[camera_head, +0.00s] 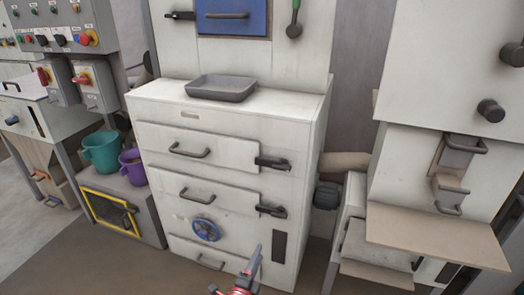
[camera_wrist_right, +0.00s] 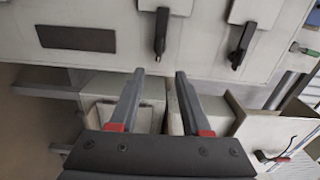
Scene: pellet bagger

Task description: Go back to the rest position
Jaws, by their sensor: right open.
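My right gripper (camera_head: 253,268) shows at the bottom of the head view, in front of the lower right part of the white cabinet (camera_head: 262,128). In the right wrist view its two fingers (camera_wrist_right: 159,76) stand apart with nothing between them. Dark latch handles (camera_wrist_right: 161,32) on a pale panel lie beyond the fingertips in that view. The fingers appear clear of the panel. My left gripper is not in view.
A grey tray (camera_head: 221,88) stands on the cabinet top, and a blue handwheel (camera_head: 206,230) sits low on its front. A teal bucket (camera_head: 101,152) and a purple bucket (camera_head: 132,167) stand at left. A beige shelf (camera_head: 436,238) juts out at right. Brown floor (camera_head: 318,262) shows between.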

